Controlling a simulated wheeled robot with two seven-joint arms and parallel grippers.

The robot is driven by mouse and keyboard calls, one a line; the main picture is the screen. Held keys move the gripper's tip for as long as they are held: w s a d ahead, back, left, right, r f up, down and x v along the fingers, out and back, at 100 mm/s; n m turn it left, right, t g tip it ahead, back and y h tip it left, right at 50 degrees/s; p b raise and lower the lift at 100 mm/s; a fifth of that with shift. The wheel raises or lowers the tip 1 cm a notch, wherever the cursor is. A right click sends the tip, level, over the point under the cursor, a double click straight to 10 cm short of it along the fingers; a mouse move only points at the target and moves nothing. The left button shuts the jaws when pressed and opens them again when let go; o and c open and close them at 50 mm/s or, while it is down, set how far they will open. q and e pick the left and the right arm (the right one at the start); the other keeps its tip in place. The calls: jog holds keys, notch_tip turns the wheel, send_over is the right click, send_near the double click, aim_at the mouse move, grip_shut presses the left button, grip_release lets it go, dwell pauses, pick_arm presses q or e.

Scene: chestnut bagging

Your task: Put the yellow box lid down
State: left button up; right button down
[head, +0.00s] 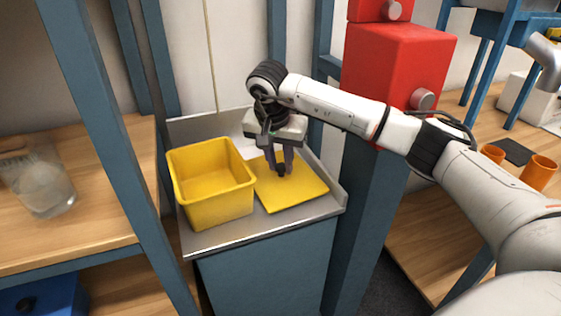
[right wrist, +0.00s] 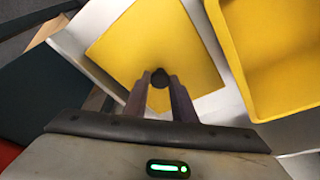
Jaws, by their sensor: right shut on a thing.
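The yellow box lid (head: 299,196) is a flat yellow square with a small dark knob at its centre. It lies at or just above the metal counter, right of the open yellow box (head: 212,190). My right gripper (head: 281,172) points down over the lid, shut on its knob. In the right wrist view the fingers (right wrist: 160,80) close around the dark knob, with the lid (right wrist: 130,40) beneath and the box (right wrist: 275,60) at the right. Whether the lid fully touches the counter I cannot tell. My left gripper is not in view.
The metal counter (head: 204,241) has a raised rim at its right end. A blue post stands close on each side. A red machine (head: 392,70) stands behind right. A glass container (head: 42,185) sits on the left wooden shelf. Orange cups (head: 538,173) stand far right.

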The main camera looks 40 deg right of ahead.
jog(key=c, duration=1.5)
grip_release()
jog(key=shift+f, duration=0.1)
jog(key=p+v, duration=0.1)
jog(key=v, duration=1.1)
jog(key=shift+r, duration=0.2)
